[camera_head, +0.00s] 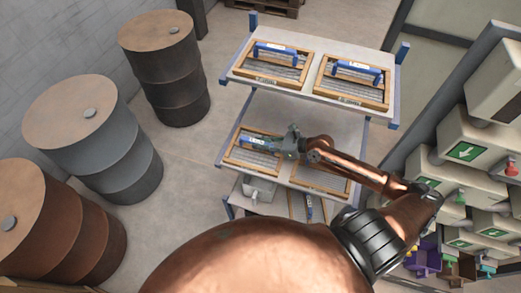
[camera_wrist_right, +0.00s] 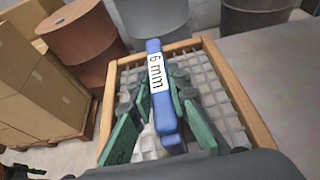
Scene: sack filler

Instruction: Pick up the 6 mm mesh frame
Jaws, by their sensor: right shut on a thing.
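The 6 mm mesh frame (camera_head: 236,158) has a wooden border, a grey mesh and a blue handle. It is at the left of the cart's middle shelf; I cannot tell whether it touches the shelf. In the right wrist view its wooden border (camera_wrist_right: 240,92) surrounds the mesh, and the white label on the blue handle (camera_wrist_right: 155,75) reads "6 mm". My right gripper (camera_head: 283,146) comes in from the right and is shut on the handle. Its green fingers (camera_wrist_right: 161,110) stand on both sides of the handle. My left gripper is not in view.
The cart's top shelf (camera_head: 325,58) holds two more mesh frames with blue handles. Another frame (camera_head: 320,179) lies at the right of the middle shelf. Several drums (camera_head: 85,130) stand at left. Dispensers with green arrows (camera_head: 465,151) line the right wall.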

